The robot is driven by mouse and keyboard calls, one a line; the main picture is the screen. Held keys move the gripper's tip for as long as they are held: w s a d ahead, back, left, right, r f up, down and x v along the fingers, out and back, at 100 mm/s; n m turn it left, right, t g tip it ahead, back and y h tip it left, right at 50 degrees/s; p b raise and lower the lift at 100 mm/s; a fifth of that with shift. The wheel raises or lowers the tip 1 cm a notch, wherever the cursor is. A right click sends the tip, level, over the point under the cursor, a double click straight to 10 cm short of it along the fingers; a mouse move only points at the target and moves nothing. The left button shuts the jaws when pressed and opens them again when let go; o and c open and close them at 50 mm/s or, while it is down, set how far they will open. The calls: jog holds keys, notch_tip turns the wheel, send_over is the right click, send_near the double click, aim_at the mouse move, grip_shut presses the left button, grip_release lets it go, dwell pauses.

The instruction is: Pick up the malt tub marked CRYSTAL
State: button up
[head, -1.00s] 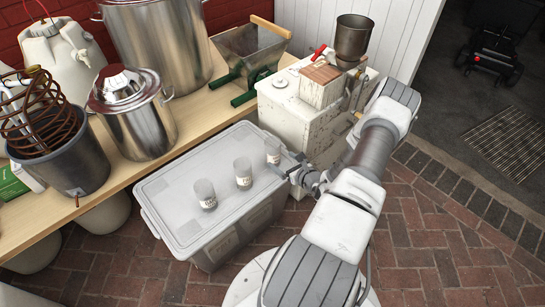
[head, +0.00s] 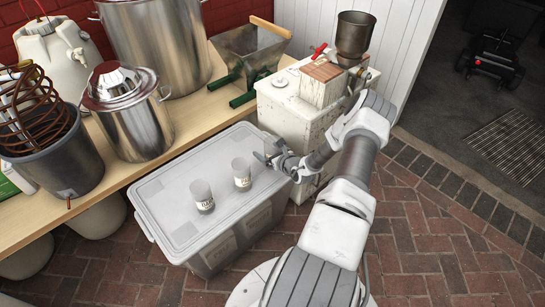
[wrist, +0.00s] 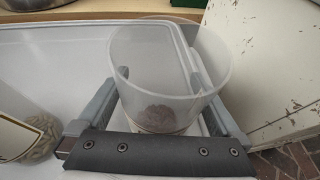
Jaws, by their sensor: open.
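Clear malt tubs stand on the lid of a grey lidded crate (head: 165,215). The left tub (head: 203,198) and the middle tub (head: 242,176) show in the head view with white labels too small to read surely. My gripper (head: 268,158) is open at the right end of the row and covers the third tub there. In the wrist view, that clear tub (wrist: 160,108), with a little dark grain at its bottom, stands between my open fingers. Its label is hidden, so I cannot tell whether it is CRYSTAL. A neighbouring tub (wrist: 28,128) with pale grain is at the left edge.
A wooden bench (head: 190,130) behind the crate holds a lidded steel pot (head: 135,115), a bucket with a copper coil (head: 62,160) and a grain mill hopper (head: 250,52). A white cabinet (head: 290,108) stands close to the right of the crate. Brick floor lies clear at right.

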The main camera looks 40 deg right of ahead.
jog(key=shift+c, duration=0.2)
jog(key=c, duration=1.2)
jog(key=shift+r, duration=0.1)
jog(key=shift+c, duration=0.2)
